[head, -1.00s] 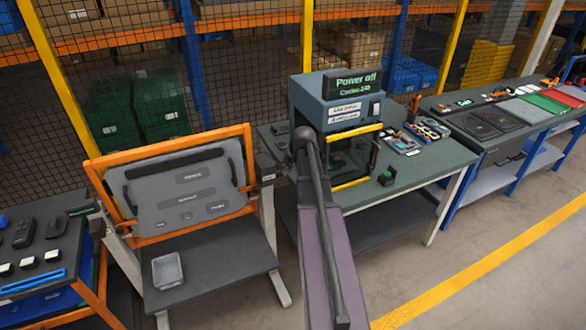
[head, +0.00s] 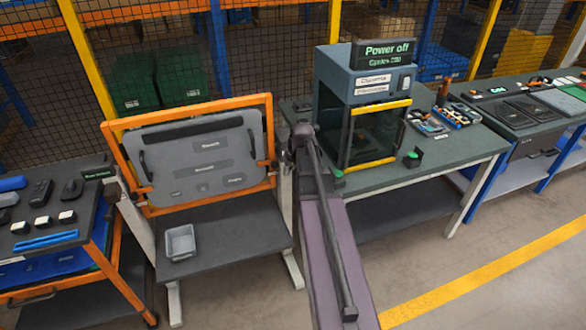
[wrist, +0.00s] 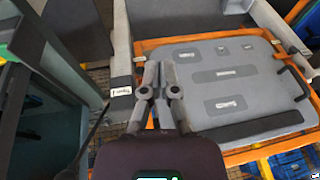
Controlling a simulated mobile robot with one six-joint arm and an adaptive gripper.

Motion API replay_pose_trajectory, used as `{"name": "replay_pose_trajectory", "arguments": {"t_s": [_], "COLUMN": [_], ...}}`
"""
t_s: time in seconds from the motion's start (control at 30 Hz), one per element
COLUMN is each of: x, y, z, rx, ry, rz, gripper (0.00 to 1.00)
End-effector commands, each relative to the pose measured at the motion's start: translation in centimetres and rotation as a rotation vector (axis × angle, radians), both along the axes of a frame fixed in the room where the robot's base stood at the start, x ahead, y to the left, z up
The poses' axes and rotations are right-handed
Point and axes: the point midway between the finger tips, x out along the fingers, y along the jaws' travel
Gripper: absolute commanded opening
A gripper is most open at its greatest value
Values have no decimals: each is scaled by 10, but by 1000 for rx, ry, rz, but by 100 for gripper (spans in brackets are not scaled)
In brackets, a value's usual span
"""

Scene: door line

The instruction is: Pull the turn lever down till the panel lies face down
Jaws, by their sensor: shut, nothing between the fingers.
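The grey panel (head: 200,160) stands tilted in an orange frame (head: 188,107) on a stand left of centre in the head view, its labelled face showing. It also fills the right of the wrist view (wrist: 228,75). A small orange piece (head: 266,163) sits at the frame's right edge; I cannot tell if it is the turn lever.
A grey bin (head: 180,243) sits on the stand's lower shelf (head: 220,228). A bench with a "Power off" cabinet (head: 365,105) stands close on the right. A cart with small items (head: 45,225) is at left. Open floor lies at front right.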

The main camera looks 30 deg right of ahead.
Motion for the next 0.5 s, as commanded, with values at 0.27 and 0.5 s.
{"name": "replay_pose_trajectory", "arguments": {"t_s": [0.27, 0.5], "x": [-5, -9], "y": [25, 45], "z": [-30, -51], "rx": [-3, -5], "ry": [24, 44], "rz": [19, 34], "gripper": [0, 0]}}
